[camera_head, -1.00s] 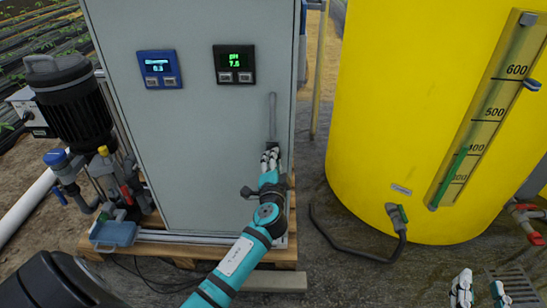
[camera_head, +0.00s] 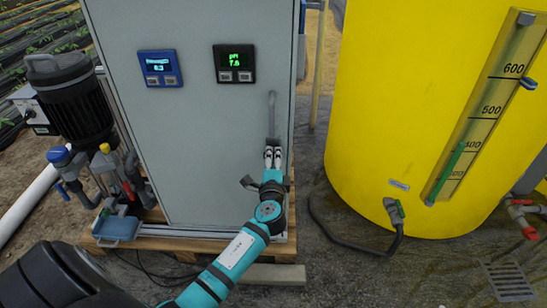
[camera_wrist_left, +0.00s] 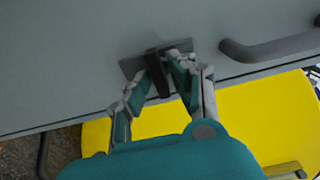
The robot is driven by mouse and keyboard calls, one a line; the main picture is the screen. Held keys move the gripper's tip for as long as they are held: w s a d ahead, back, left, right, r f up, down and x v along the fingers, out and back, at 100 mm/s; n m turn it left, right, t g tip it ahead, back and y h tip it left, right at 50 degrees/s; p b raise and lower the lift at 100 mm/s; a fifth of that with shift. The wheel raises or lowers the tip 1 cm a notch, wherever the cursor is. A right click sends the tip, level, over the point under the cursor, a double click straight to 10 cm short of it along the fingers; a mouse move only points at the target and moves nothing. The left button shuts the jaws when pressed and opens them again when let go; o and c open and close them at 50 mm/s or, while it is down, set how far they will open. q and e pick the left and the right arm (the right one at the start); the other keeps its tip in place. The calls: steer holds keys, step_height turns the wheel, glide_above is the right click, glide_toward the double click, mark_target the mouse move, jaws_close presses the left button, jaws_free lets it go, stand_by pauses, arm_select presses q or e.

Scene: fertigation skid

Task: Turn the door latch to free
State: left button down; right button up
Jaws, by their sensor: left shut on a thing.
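The door latch is a small dark lever on a plate at the right edge of the grey cabinet door (camera_head: 205,130), just below the door handle (camera_head: 272,108). In the head view my left gripper (camera_head: 273,155) covers most of the latch. In the left wrist view the dark latch lever (camera_wrist_left: 153,61) stands between the fingertips, in front of its plate (camera_wrist_left: 131,68). My left gripper (camera_wrist_left: 163,76) is shut on the lever. My right gripper is not in view.
The grey bar handle also shows in the wrist view (camera_wrist_left: 272,47), close beside the gripper. A yellow tank (camera_head: 420,90) stands to the right with a hose (camera_head: 355,250) on the ground. A black pump (camera_head: 72,100) is at the left. The cabinet stands on a wooden pallet (camera_head: 175,250).

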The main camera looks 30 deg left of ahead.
arm_select(q)
steer(key=c, duration=1.4)
jaws_free()
steer(key=shift+o, duration=0.2)
steer(key=v, duration=1.2)
steer(key=shift+s+f, duration=0.1)
steer(key=shift+s, duration=0.05)
